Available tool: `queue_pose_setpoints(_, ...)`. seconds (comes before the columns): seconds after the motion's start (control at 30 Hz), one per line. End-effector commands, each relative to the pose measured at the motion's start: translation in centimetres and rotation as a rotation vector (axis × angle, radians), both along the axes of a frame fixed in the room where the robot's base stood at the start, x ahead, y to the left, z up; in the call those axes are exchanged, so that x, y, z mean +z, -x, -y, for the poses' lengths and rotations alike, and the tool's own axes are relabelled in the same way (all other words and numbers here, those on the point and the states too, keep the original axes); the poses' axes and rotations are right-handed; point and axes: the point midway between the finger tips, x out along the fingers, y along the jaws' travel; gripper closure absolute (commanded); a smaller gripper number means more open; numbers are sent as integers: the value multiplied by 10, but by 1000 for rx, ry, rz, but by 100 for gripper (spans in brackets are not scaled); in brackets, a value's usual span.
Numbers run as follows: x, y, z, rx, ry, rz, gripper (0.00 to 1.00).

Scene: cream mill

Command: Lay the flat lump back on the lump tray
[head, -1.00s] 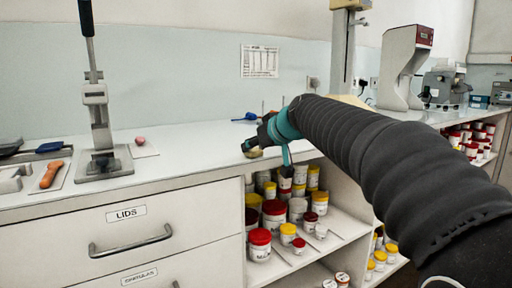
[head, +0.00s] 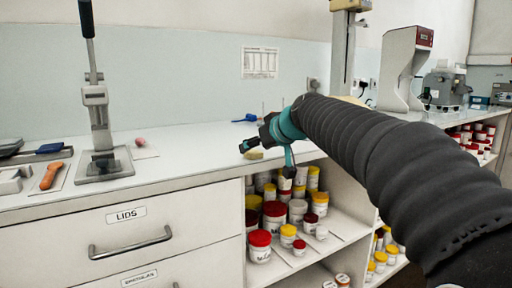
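One finger reaches left over the lump and the other points down at the counter's edge. A pinkish lump (head: 140,142) sits on a pale sheet or tray (head: 146,152) further left. I cannot make out which thing is the lump tray; my arm covers part of the counter.
A lever press (head: 102,130) stands left on the counter, beside an orange-handled tool (head: 51,176). A blue scoop (head: 245,118) lies behind my gripper. Jars (head: 273,215) fill the open shelves below.

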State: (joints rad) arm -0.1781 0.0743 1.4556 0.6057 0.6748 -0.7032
Motion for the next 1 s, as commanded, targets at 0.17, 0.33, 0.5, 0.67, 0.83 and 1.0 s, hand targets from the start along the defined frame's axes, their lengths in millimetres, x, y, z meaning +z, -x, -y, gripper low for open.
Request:
queue_pose_setpoints(0.17,17,25,18,-4,-1,5,32)
queue_pose_setpoints(0.33,33,50,35,-3,-1,4,32)
queue_pose_setpoints(0.5,46,69,48,-3,0,3,32)
queue_pose_setpoints(0.67,52,78,53,-1,0,1,32)
queue_pose_setpoints(0.83,53,81,55,0,-1,1,32)
queue_pose_setpoints(1.0,50,85,57,-6,2,-7,32)
